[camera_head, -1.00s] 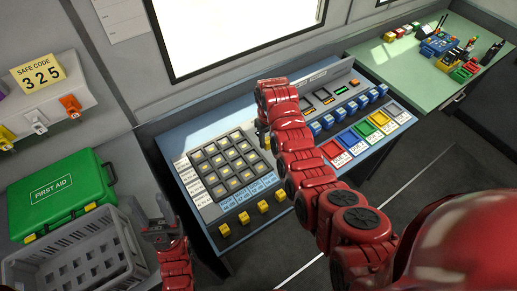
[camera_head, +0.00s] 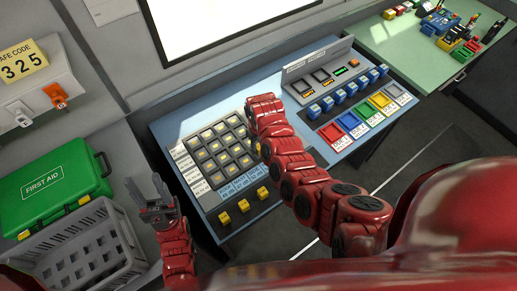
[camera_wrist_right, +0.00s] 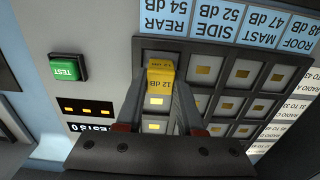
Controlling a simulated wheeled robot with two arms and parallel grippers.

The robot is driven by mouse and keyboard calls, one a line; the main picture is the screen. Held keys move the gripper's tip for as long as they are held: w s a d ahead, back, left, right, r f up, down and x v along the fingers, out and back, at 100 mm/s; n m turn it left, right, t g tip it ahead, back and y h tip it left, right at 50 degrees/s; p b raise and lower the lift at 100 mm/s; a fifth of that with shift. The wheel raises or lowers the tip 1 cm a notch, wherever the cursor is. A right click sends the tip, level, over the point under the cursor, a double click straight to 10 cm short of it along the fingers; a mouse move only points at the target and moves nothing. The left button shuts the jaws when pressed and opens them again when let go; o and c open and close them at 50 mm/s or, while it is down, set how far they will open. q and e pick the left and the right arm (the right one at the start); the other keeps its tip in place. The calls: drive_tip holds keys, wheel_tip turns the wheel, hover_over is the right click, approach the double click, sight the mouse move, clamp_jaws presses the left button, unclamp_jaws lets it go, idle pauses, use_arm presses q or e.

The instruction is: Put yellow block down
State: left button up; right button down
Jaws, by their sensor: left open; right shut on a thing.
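A yellow block (camera_wrist_right: 160,76) marked "12 dB" is between the fingers of my right gripper (camera_wrist_right: 162,92) in the right wrist view. It is over the corner cell of the slotted grid (camera_wrist_right: 200,54), beside the "REAR 54 dB" label. I cannot tell whether it touches the slot or is above it. In the head view the grid (camera_head: 217,148) is on the blue console, and my right arm hides the right gripper's fingers and the held block. My left gripper (camera_head: 150,196) is open and empty, left of the console.
Several yellow blocks (camera_head: 244,206) stand along the console's front edge. A green TEST button (camera_wrist_right: 68,67) is beside the grid. A green first aid case (camera_head: 52,186) and a grey crate (camera_head: 85,250) are at left.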

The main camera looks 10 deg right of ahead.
drive_tip(key=shift+f, duration=0.15)
drive_tip(key=shift+f, duration=0.15)
drive_tip(key=c, duration=0.5)
unclamp_jaws()
